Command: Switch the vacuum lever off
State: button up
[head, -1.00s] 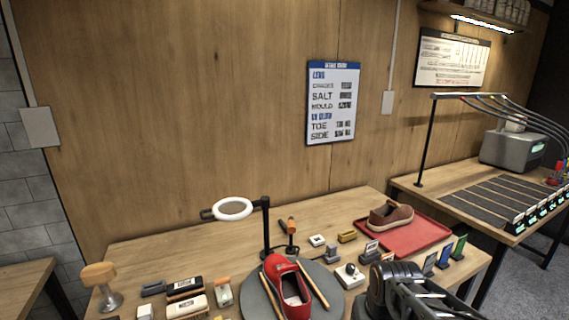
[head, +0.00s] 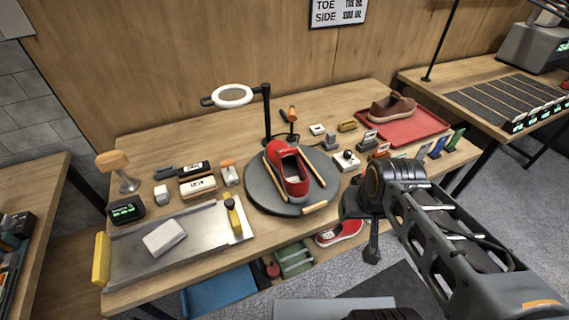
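A metal tray-like panel (head: 190,255) lies at the front left of the bench. A small yellow-and-black lever-like piece (head: 233,214) stands at its right end; I take it to be the vacuum lever, though no label is legible. A white block (head: 164,236) rests on the panel, and a yellow bar (head: 101,259) is at its left edge. My gripper (head: 371,254) hangs at the bench's front edge, well right of the lever and apart from it. Its fingers are dark and small, so I cannot tell whether they are open.
A red shoe (head: 290,172) sits on a round grey turntable (head: 262,192) between my gripper and the panel. A ring lamp (head: 233,96) stands behind. Brushes and small blocks line the bench. A brown shoe (head: 391,107) lies on a red tray (head: 429,123) at the right.

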aim_at(226, 164)
jog(key=z, duration=0.95)
jog(key=k, duration=1.2)
jog(key=u, duration=1.6)
jog(key=i, duration=0.5)
jog(key=z, duration=0.05)
